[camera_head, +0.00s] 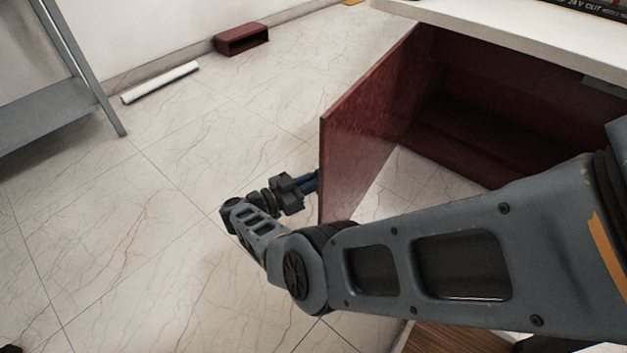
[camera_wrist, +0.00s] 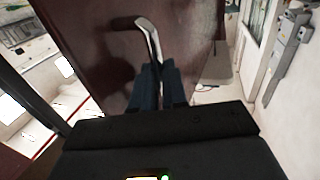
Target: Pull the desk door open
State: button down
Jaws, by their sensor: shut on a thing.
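The dark red desk door (camera_head: 362,130) stands swung out from the white-topped desk (camera_head: 520,38), leaving the desk's dark red inside open to view. In the wrist view the door's face (camera_wrist: 95,40) fills the upper middle, with a curved metal handle (camera_wrist: 150,38) on it. My gripper (camera_head: 316,182) is at the door's outer left face near its free edge. In the wrist view its blue fingers (camera_wrist: 158,84) are shut on the handle's lower part. The handle is hidden in the head view.
A grey metal frame (camera_head: 50,110) stands at the left. A white bar (camera_head: 160,82) and a small dark red box (camera_head: 241,39) lie on the floor by the back wall. The marble floor left of the door is clear.

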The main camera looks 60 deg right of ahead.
jog(key=shift+s+d, duration=0.15)
jog(key=shift+d, duration=0.2)
jog(key=c, duration=1.2)
grip_release()
jog(key=shift+o, duration=0.2)
jog(key=shift+a, duration=0.1)
jog(key=b+v, duration=0.1)
jog(key=v, duration=0.6)
jog(key=shift+a, duration=0.3)
jog(key=shift+w, duration=0.2)
